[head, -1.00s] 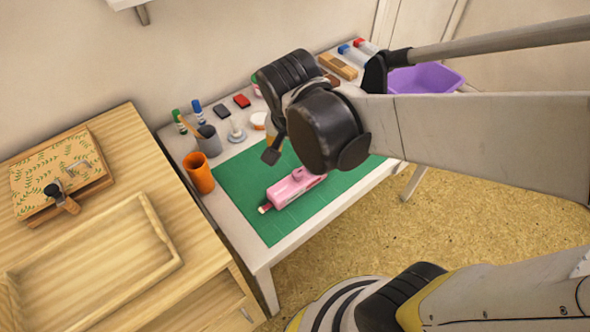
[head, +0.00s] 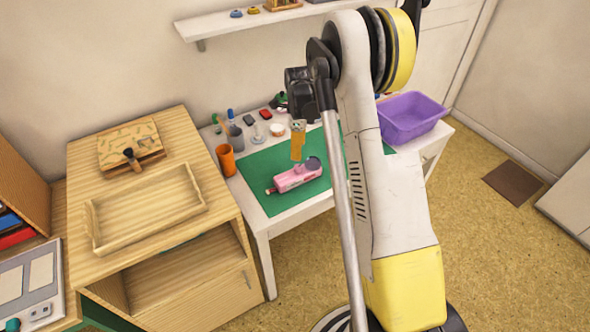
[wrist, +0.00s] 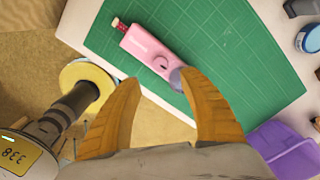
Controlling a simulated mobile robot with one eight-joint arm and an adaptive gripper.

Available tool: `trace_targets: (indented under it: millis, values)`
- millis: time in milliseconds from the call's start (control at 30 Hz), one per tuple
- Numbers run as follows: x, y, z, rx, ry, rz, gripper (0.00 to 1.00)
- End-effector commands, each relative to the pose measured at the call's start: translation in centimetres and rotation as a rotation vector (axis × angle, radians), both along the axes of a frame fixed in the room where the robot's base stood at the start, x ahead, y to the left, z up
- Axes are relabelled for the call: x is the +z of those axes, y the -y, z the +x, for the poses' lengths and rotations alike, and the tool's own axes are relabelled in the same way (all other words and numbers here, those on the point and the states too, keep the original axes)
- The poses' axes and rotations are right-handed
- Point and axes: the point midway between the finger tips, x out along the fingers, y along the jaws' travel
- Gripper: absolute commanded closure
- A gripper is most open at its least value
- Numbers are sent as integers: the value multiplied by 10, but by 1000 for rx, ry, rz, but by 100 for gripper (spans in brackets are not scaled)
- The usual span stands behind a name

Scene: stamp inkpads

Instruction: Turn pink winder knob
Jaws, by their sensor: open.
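The pink winder (head: 297,178) lies on the green mat (head: 262,195) on the white table. In the wrist view its long pink body (wrist: 146,44) slants down to the right, with a red-and-white tip at its upper left. A grey round knob (wrist: 177,79) sits at its near right end, partly behind my right fingertip; it also shows in the head view (head: 313,163). My gripper (wrist: 160,80) is open, its two orange fingers spread, with nothing between them. In the head view my gripper (head: 298,143) hangs above the winder's knob end. Whether a finger touches the knob I cannot tell.
An orange cup (head: 226,160), a grey cup (head: 236,139), and red and black inkpads stand at the table's back left. A purple basin (head: 410,118) is at the right end. A wooden cabinet with a tray (head: 150,246) stands to the left. The mat around the winder is clear.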

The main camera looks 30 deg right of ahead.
Motion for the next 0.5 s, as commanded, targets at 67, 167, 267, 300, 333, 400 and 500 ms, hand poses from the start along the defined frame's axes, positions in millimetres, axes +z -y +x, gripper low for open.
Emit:
trace_targets:
  millis: [67, 167, 267, 300, 333, 400, 500]
  values:
    - [-18, 0, 0, 2, 0, 0, 50]
    - [-39, 0, 0, 3, 1, -1, 50]
    - [-59, -1, 0, 3, 1, -1, 50]
    - [-66, -1, 0, 4, 1, -1, 50]
    - [-71, -1, 0, 4, 1, -1, 50]
    - [-80, -1, 0, 4, 1, -1, 50]
    - [-89, -1, 0, 4, 1, -1, 50]
